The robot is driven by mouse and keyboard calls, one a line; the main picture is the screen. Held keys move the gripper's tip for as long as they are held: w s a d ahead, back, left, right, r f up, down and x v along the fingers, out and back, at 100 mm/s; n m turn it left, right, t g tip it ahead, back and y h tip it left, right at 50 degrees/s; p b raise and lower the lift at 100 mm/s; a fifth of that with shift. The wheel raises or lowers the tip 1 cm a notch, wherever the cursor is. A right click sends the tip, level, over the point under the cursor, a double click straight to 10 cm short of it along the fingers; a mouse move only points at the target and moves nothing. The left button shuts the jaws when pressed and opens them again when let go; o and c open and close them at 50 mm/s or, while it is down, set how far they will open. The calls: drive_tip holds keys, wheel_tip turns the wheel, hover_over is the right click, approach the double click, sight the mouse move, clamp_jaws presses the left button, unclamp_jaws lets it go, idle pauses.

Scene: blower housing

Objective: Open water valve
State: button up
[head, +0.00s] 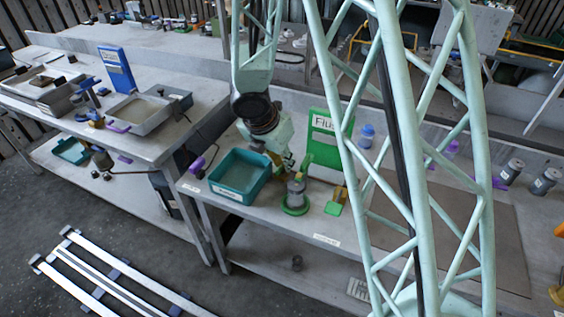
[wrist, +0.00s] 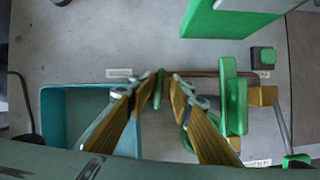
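In the wrist view, a thin green handle (wrist: 159,88) stands at the left end of a reddish-brown pipe (wrist: 215,73); it looks like the water valve's handle. My gripper (wrist: 155,92) is open, its yellow fingers apart on either side of the handle. Whether a finger touches it, I cannot tell. The teal basin (wrist: 62,100) lies left of the handle, partly hidden by the left finger. In the head view, my gripper (head: 283,160) is over the bench between the teal basin (head: 262,196) and the green panel (head: 322,155); the handle cannot be made out there.
A grey jar on a green base (head: 295,195) stands right of the basin. Upright green plates (wrist: 236,105) with a yellow block (wrist: 262,96) stand close to the right finger. The green panel (wrist: 228,22) stands behind. The bench is clear at the back left.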

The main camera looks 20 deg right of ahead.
sight(277, 170)
drive_tip(key=shift+r, duration=0.15)
drive_tip(key=shift+v, duration=3.85)
drive_tip(key=shift+r, duration=0.1)
drive_tip(key=shift+s+d+r, duration=0.2)
drive_tip(key=shift+r, duration=0.2)
drive_tip(key=s+d+r+m, duration=0.4)
drive_tip(key=s+r+m, duration=0.95)
drive_tip(key=r, duration=0.25)
drive_tip(key=s+a+r+m+y, duration=0.1)
drive_tip(key=s+r+m, duration=0.2)
drive_tip(key=s, duration=0.4)
drive_tip(key=s+a+r+m+y, duration=0.1)
drive_tip(key=s+a+r+m, duration=0.1)
drive_tip(key=s+m, duration=0.3)
drive_tip(key=s+a+r+m+t+y, duration=0.1)
drive_tip(key=s+r+m, duration=0.2)
drive_tip(key=s, duration=0.6)
drive_tip(key=shift+a+r+m+y, duration=0.3)
drive_tip(key=shift+a+r+m, duration=0.05)
drive_tip(key=shift+m, duration=0.1)
